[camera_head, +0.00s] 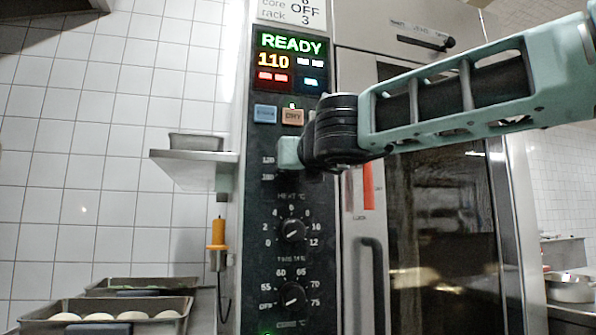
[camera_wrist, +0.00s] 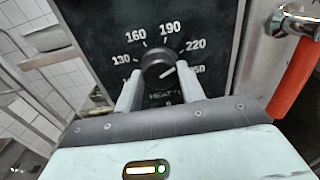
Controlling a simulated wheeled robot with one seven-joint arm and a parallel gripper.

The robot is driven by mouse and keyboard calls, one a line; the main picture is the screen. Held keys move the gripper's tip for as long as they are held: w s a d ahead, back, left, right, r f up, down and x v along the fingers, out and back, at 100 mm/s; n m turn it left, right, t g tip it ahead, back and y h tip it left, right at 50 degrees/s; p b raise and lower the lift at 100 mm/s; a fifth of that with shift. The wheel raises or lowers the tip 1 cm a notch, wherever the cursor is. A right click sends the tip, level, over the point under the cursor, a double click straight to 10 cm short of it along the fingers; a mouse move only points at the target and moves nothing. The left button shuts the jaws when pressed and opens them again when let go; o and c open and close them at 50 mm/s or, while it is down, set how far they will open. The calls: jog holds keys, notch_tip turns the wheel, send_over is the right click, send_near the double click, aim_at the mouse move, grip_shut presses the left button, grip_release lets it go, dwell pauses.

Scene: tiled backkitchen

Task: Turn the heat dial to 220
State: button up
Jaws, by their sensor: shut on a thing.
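The heat dial (camera_wrist: 158,64) is a round black knob on the dark oven panel, ringed by numbers from 130 through 160, 190 and 220 to a partly covered one at the right. A pale mark on the knob points right, on the lower side of 220; its exact reading I cannot tell. My gripper (camera_wrist: 160,88) is shut on the dial, one pale finger on each side. In the head view my gripper (camera_head: 298,152) is at the panel and hides this dial; only two small numbers show at its left.
The panel display (camera_head: 290,60) reads READY and 110. Two lower dials (camera_head: 292,230) sit below my gripper. The oven door handle (camera_head: 374,280) stands out to the right. A wall shelf (camera_head: 195,160) and trays with dough balls (camera_head: 110,310) are at left.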

dwell(0.3)
jog(key=o, duration=1)
jog(key=shift+f, duration=0.1)
jog(key=shift+b+v, duration=0.6)
jog(key=shift+v, duration=8.05)
jog(key=shift+d, duration=0.15)
